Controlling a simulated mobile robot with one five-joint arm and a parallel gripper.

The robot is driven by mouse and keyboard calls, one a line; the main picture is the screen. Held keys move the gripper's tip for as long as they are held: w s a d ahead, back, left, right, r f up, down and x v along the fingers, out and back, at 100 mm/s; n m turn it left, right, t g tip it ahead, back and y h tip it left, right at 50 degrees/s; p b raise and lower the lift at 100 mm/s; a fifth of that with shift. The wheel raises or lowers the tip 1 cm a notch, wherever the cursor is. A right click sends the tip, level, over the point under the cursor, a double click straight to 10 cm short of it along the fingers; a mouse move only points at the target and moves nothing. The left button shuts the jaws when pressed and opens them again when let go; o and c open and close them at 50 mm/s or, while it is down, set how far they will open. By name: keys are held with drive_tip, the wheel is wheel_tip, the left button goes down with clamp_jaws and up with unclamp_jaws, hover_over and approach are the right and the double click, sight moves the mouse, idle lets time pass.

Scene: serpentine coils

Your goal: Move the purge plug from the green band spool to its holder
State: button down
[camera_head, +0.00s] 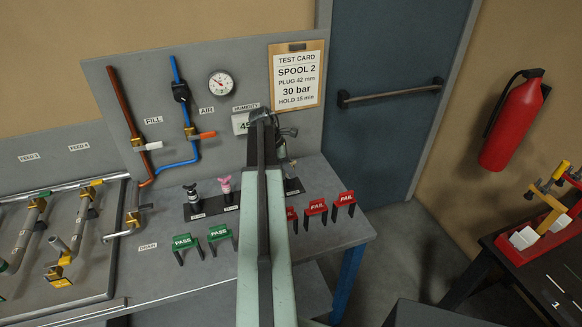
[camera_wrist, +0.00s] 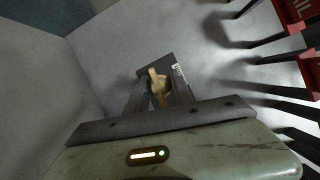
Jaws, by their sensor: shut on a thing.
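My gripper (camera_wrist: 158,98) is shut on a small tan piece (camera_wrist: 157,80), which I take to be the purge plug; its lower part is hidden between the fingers. Directly beyond it in the wrist view is the end of a dark holder strip (camera_wrist: 150,68) with a white label. I cannot tell whether the plug touches the strip. In the head view my gripper (camera_head: 283,150) is over the right end of the same dark strip (camera_head: 213,211), largely hidden by my arm. A dark green patch (camera_head: 3,265) shows on the spool at the far left edge; its band is unclear.
A black plug (camera_head: 193,194) and a pink plug (camera_head: 226,187) stand in the strip. Green PASS tags (camera_head: 185,244) and red FAIL tags (camera_head: 316,208) stand in front. The panel with gauge (camera_head: 221,84) and test card (camera_head: 297,85) rises behind. Pipework fills the left.

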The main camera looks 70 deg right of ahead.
drive_tip(key=c, duration=1)
unclamp_jaws()
drive_tip(key=shift+a+f, duration=0.15)
drive_tip(key=shift+c, duration=0.2)
drive_tip(key=p+v, duration=0.7)
drive_tip(key=shift+r, duration=0.4)
drive_tip(key=shift+w, duration=0.1)
